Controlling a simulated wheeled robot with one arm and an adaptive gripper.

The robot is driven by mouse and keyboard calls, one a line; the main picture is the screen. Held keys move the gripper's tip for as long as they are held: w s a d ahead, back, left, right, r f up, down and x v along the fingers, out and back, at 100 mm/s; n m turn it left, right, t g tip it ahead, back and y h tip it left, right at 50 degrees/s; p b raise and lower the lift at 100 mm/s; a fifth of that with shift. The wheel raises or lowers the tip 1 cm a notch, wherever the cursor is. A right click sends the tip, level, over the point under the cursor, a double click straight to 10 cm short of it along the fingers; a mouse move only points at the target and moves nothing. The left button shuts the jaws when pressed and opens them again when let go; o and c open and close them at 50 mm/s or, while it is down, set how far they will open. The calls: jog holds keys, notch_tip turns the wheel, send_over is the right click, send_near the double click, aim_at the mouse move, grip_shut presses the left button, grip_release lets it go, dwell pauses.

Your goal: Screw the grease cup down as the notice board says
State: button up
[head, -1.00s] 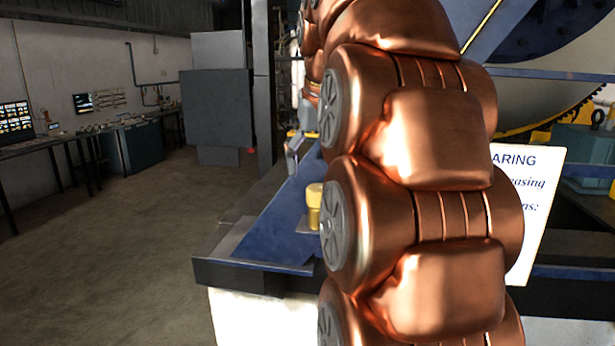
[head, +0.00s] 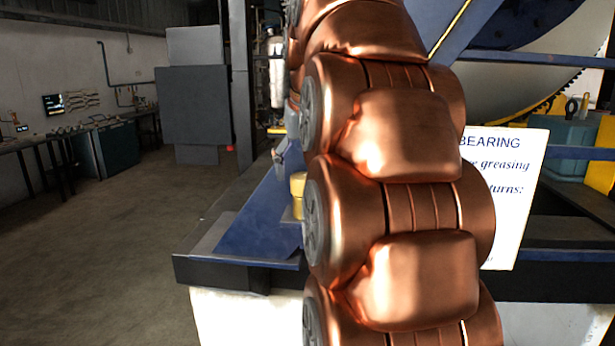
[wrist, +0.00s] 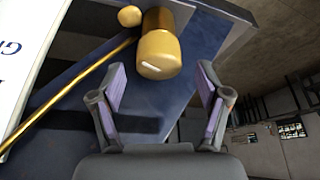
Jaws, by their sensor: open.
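The grease cup (wrist: 160,55) is a yellow-gold cylinder with a pale mark on its face. In the wrist view it is just beyond my gripper (wrist: 160,88), whose two fingers are spread wide with nothing between them. In the head view the cup (head: 298,188) stands on the blue bench, partly hidden by my copper arm. The notice board (head: 515,195) is white with dark blue text; "BEARING", "greasing" and "turns:" can be read. My arm covers its left part, and I cannot read a number. Its edge also shows in the wrist view (wrist: 20,55).
A thin brass rod (wrist: 70,95) and a round brass knob (wrist: 130,16) lie close to the cup. The blue bench surface (head: 262,225) has a dark edge. Large machinery (head: 540,60) stands behind the board. Open floor (head: 110,240) lies to the left.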

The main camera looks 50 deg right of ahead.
jog(key=shift+x, duration=1)
jog(key=shift+c, duration=0.2)
jog(key=c, duration=1.1)
jog(key=shift+n+t+y+b, duration=0.3)
jog(key=shift+n+y+b, duration=0.15)
jog(key=shift+n, duration=0.55)
jog(key=shift+d+n+y, duration=0.1)
jog(key=shift+n+y, duration=0.45)
jog(key=shift+n, duration=1.15)
jog(key=o, duration=1.1)
jog(key=shift+o, duration=0.2)
